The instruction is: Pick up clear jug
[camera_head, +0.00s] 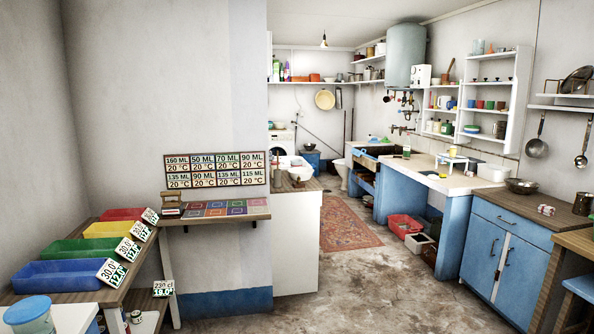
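I cannot make out a clear jug for certain anywhere in the head view. Small items on the wall shelves and the far counter are too small to tell apart. Neither of my grippers is in view, and no part of my arms shows.
At left, red (122,214), green (90,249) and blue (62,274) trays stand on a wooden bench. A blue-lidded tub (30,314) is at lower left. A blue cabinet (508,258) stands at right. A rug (345,222) lies on the open floor (345,285).

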